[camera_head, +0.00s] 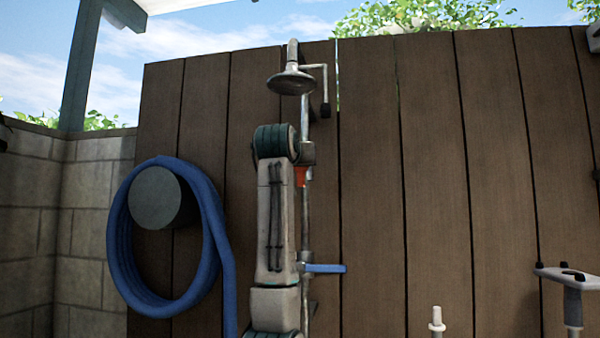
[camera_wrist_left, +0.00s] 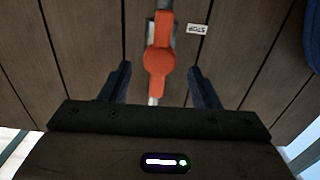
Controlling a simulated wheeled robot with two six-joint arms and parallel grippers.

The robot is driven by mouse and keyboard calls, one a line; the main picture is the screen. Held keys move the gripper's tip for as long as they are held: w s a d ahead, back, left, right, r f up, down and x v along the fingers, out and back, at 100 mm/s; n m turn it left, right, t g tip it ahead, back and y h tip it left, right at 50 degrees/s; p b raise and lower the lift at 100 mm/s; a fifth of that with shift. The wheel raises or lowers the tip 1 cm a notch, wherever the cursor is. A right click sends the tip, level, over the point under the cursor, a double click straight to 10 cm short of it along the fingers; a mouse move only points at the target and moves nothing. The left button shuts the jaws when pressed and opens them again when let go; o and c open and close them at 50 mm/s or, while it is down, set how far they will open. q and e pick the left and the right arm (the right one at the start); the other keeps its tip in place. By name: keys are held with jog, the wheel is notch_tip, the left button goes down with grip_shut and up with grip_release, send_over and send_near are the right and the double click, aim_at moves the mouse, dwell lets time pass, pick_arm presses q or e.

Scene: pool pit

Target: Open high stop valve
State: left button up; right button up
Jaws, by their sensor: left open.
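The high stop valve has an orange-red handle (camera_wrist_left: 158,60) on a metal pipe in the left wrist view. In the head view a small part of the red handle (camera_head: 301,176) shows beside my arm; the rest is hidden behind it. My left gripper (camera_wrist_left: 158,76) is open, its two dark fingers on either side of the handle's lower part in the picture, with gaps on both sides. I cannot tell how deep the fingers reach. In the head view the left gripper is hidden by my arm. My right gripper is in neither view.
A blue lever (camera_head: 325,268) sits lower on the shower pipe. The shower head (camera_head: 292,83) is above. A coiled blue hose (camera_head: 116,240) hangs at left on the plank wall (camera_head: 380,180). A label (camera_wrist_left: 197,29) reads STOP, upside down. A T-shaped handle (camera_head: 570,275) stands at right.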

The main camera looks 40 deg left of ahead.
pick_arm(q)
jog(key=b+v, duration=0.2)
jog(key=v, duration=0.4)
jog(key=shift+s+d, duration=0.15)
dwell(0.3)
